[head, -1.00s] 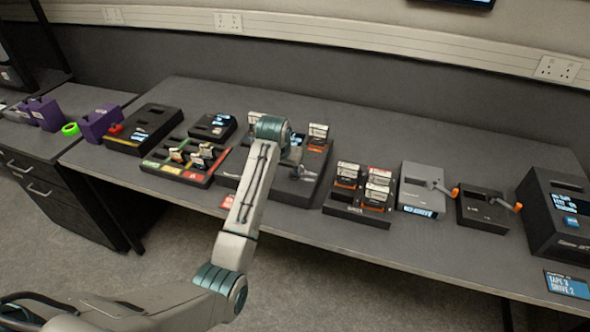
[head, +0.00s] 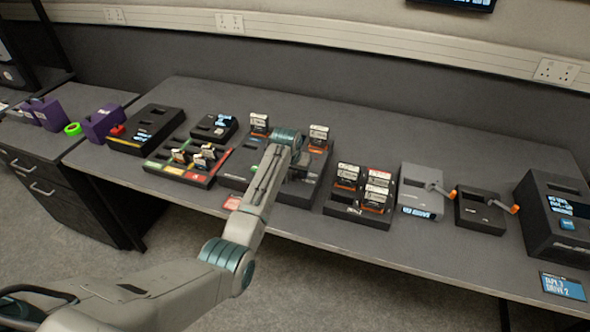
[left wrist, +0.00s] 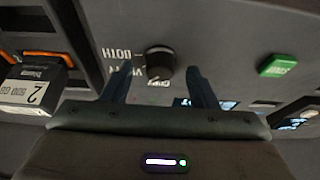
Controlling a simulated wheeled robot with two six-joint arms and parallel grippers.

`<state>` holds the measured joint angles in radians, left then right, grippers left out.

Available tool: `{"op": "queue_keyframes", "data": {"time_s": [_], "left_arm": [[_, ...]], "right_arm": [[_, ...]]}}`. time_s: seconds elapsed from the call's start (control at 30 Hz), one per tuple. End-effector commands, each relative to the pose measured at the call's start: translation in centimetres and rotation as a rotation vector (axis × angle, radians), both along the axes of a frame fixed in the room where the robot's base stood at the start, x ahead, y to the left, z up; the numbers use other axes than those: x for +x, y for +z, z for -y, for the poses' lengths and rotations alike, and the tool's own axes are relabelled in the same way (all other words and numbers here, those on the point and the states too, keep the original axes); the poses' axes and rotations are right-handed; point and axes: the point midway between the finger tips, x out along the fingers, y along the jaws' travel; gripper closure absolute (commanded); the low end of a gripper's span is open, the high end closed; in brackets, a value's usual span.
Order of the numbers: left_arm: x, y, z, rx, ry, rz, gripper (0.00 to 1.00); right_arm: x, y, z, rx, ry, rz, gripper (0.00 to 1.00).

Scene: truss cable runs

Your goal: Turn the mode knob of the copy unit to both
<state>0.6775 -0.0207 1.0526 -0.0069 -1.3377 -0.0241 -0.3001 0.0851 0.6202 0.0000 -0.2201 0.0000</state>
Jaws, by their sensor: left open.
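The copy unit (head: 312,188) is a dark box in the middle of the bench, partly hidden behind my left arm. Its mode knob (left wrist: 160,62) is round and black in the left wrist view, with white lettering beside it, including BOTH, upside down. I cannot tell surely which label its mark points at. My left gripper (left wrist: 160,82) is open, its two fingers on either side of the knob in the picture. I see gaps beside the knob; contact is not visible. In the head view the fingers are mostly hidden by my wrist. My right gripper is not in view.
A green button (left wrist: 277,65) is right of the knob in the wrist view, and a labelled cartridge (left wrist: 38,85) is at left. On the bench stand a cartridge rack (head: 355,208), a grey cranked unit (head: 421,190), and a colour-marked tray (head: 180,175). The bench front is mostly clear.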

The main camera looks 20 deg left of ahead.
Motion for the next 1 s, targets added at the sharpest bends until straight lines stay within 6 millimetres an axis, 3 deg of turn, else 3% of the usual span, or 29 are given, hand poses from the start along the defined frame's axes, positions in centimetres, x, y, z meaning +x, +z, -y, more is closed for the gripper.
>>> {"op": "queue_keyframes", "data": {"time_s": [0.37,0.5,0.6,1.0], "left_arm": [[0.16,-0.4,-0.01,0.0,0.0,0.0,0.49],[0.15,-0.39,-0.01,0.0,0.0,0.0,0.76],[0.15,-0.38,-0.01,0.0,0.0,0.0,0.91],[0.18,-0.22,-0.11,0.0,-0.082,0.0,0.91]], "right_arm": [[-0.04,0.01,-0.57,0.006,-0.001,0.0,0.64],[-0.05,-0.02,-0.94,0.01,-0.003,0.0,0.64],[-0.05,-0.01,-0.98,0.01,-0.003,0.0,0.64],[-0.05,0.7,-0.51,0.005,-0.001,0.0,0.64]]}}
